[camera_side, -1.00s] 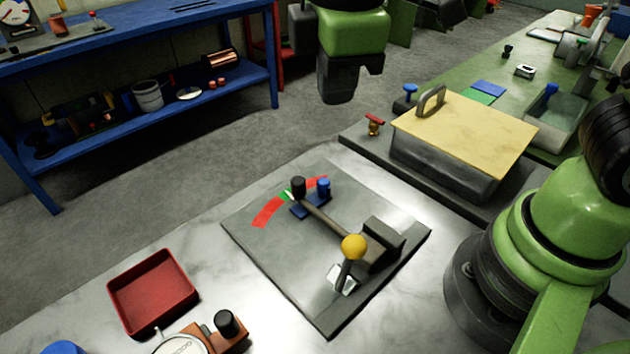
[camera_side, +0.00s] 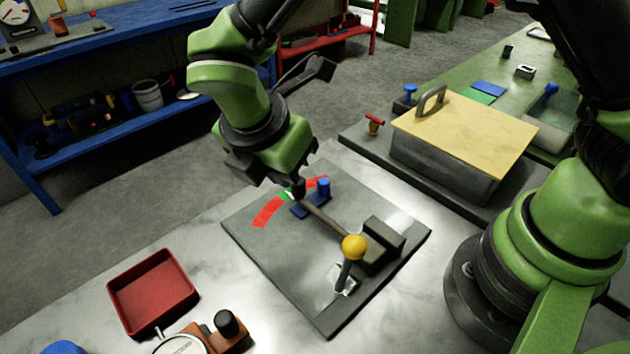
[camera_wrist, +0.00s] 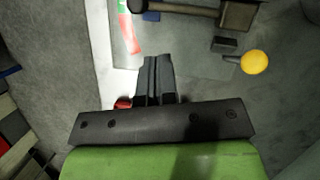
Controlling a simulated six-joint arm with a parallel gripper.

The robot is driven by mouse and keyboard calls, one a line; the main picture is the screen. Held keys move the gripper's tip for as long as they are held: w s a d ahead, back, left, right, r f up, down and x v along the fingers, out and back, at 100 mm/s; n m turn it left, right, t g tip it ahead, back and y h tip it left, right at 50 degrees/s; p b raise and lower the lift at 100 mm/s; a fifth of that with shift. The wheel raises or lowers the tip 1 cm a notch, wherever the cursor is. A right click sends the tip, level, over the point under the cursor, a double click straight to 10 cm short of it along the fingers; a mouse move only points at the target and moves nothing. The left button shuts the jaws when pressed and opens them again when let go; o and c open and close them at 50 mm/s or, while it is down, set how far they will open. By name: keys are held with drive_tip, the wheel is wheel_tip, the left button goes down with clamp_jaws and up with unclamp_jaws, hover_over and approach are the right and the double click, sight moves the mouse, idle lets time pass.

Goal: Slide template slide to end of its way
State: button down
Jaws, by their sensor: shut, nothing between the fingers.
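I cannot tell for certain which part is the template slide. A dark plate (camera_side: 285,265) on the bench carries a rod (camera_side: 325,221) with a black knob (camera_side: 298,188), a blue block with a peg (camera_side: 323,187), and a lever with a yellow ball (camera_side: 354,247). My gripper (camera_side: 285,180) is low over the plate's far left side, close to the black knob; contact is unclear. In the wrist view my gripper (camera_wrist: 153,62) is shut and empty, with the rod (camera_wrist: 187,9) and yellow ball (camera_wrist: 255,62) beyond.
A grey box with a yellow board (camera_side: 465,132) and handle (camera_side: 431,100) stands at the right on a dark base. A red tray (camera_side: 150,292) and a dial gauge (camera_side: 185,345) are at the front left. A blue shelf bench (camera_side: 100,40) is behind.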

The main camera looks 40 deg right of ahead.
approach(322, 197)
drive_tip(key=a+f, duration=0.1)
drive_tip(key=f, duration=0.1)
drive_tip(key=a+f, duration=0.1)
drive_tip(key=f, duration=0.1)
drive_tip(key=shift+s+a, duration=0.2)
drive_tip(key=shift+s, duration=0.05)
drive_tip(key=d, duration=0.1)
drive_tip(key=w+d, duration=0.1)
drive_tip(key=d, duration=0.1)
drive_tip(key=shift+f, duration=0.15)
drive_tip(key=shift+d, duration=0.45)
drive_tip(key=d, duration=0.6)
drive_tip(key=shift+d, duration=0.3)
drive_tip(key=shift+a, duration=0.1)
